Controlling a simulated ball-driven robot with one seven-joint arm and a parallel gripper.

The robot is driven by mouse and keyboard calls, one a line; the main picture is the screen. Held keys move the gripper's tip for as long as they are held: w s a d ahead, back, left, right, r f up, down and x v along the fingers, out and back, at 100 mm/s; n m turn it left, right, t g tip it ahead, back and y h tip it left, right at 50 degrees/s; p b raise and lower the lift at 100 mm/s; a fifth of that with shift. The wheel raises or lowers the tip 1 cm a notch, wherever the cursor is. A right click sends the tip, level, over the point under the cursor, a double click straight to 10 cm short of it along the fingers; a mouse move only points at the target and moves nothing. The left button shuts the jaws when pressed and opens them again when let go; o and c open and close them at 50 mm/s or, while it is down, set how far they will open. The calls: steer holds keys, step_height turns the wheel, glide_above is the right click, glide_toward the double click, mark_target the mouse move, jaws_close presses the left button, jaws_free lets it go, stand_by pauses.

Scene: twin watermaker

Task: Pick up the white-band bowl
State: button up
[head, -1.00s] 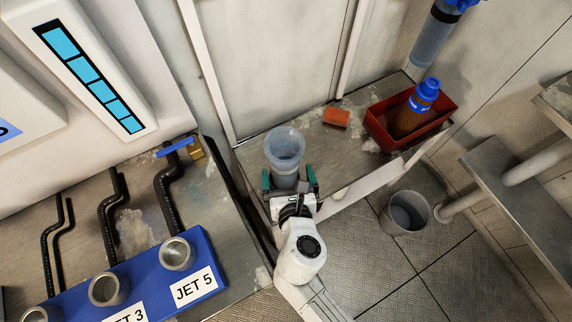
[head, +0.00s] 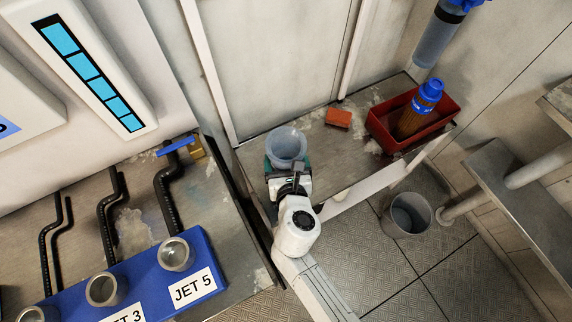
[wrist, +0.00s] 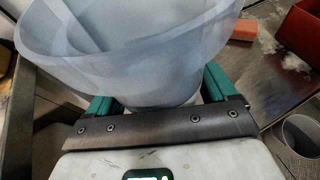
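The bowl (head: 287,146) is translucent blue-grey with a wide flared rim. It stands upright near the left end of the metal bench. In the wrist view the bowl (wrist: 130,50) fills the upper left, and a pale, whitish narrow base shows below its wide part. My gripper (head: 287,168) is at the bowl's near side, low under the rim. Its teal fingers (wrist: 160,95) are spread wide, one on each side of the base. The fingertips are hidden behind the bowl, and I cannot tell whether they touch it.
An orange block (head: 338,118) lies right of the bowl. A red tray (head: 446,123) holds a brown bottle with a blue cap (head: 430,90). A grey bucket (head: 408,214) stands on the floor. The blue jet block (head: 140,280) and black pipes are at left.

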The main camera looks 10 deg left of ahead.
steer(key=c, duration=0.6)
steer(key=shift+c, duration=0.2)
steer(key=shift+r, duration=0.1)
step_height(320, 180, up, 18)
steer(key=p, duration=0.6)
steer(key=o, duration=0.6)
steer(key=shift+c, duration=0.2)
steer(key=c, duration=0.8)
steer(key=shift+r+p, duration=3.5)
steer(key=shift+p, duration=0.85)
steer(key=shift+c, duration=0.2)
